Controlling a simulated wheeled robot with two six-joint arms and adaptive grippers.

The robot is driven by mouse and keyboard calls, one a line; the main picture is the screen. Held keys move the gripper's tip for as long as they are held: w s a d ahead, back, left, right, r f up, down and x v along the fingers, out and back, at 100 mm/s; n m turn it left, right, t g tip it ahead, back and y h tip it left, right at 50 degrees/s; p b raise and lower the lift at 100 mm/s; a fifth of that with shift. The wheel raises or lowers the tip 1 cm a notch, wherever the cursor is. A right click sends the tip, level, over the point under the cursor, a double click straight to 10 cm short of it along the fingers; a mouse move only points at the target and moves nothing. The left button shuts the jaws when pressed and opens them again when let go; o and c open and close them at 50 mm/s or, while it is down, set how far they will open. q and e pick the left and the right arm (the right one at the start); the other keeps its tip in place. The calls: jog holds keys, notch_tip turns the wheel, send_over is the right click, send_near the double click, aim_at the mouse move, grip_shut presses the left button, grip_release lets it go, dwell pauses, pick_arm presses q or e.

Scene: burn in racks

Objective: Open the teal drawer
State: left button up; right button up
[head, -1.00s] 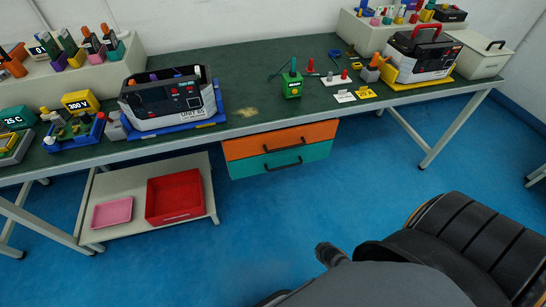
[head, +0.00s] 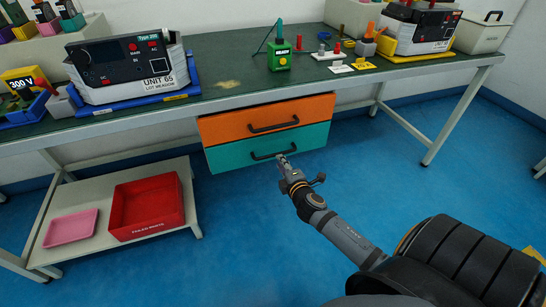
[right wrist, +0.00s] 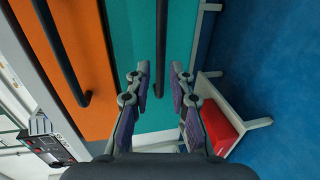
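The teal drawer (head: 225,156) is the lower of two drawers under the bench and looks closed. Its black bar handle (head: 262,156) runs across its front. In the right wrist view, the teal drawer (right wrist: 133,30) fills the middle, and its handle (right wrist: 161,50) lies between my fingers, which stand apart on both sides. My right gripper (head: 284,161) is at the right part of the handle in the head view; in the right wrist view it (right wrist: 160,80) is open around the handle's end, with gaps on each side. My left gripper is out of view.
The orange drawer (head: 215,126) with its own handle (head: 273,124) is directly above. A low shelf at left bears a red tray (head: 148,204) and a pink tray (head: 70,227). The bench top (head: 225,60) holds instruments. The blue floor in front is clear.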

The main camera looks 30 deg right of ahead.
aim_at(275, 155)
jog(key=x, duration=0.6)
jog(key=shift+w+f+b, duration=0.15)
jog(key=shift+w+b, duration=0.2)
grip_shut()
